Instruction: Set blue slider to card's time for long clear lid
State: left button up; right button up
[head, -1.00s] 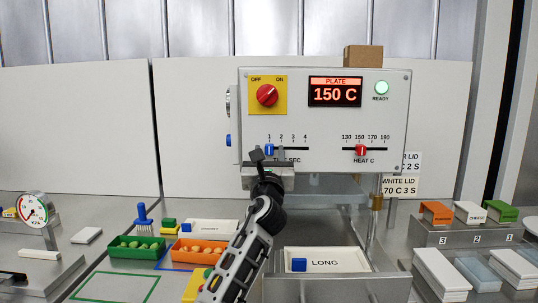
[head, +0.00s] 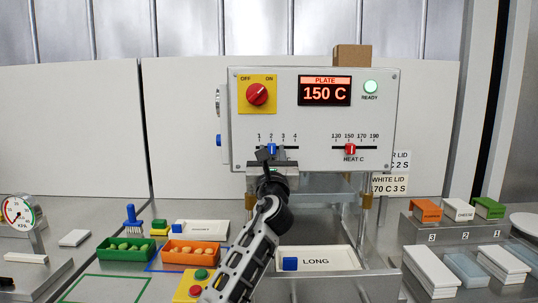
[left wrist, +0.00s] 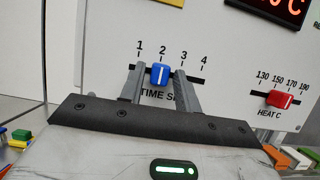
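The blue slider (head: 272,148) sits at the 2 mark of the TIME SEC scale on the sealing machine (head: 315,120). It also shows at 2 in the left wrist view (left wrist: 160,74). My left gripper (left wrist: 160,80) has one finger on each side of the slider; whether they press on it cannot be told. In the head view the gripper (head: 268,160) is just below the scale. A partly hidden card (head: 402,160) reads "R LID" and "C 2 S"; the white lid card (head: 390,185) reads "70 C 3 S". My right gripper is out of view.
The red HEAT C slider (head: 350,148) is at 150, and the plate display (head: 325,92) reads 150 C. The green READY light (head: 370,87) is lit. A LONG tray (head: 340,260) lies below; lids (head: 430,270) and small boxes (head: 427,210) stand at right.

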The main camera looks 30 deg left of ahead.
pick_arm(q)
jog(key=shift+o, duration=0.3)
jog(key=shift+s, duration=0.1)
jog(key=b+v, duration=0.2)
jog(key=v, duration=1.3)
jog(key=shift+s+d+f, duration=0.2)
jog(key=shift+s, duration=0.05)
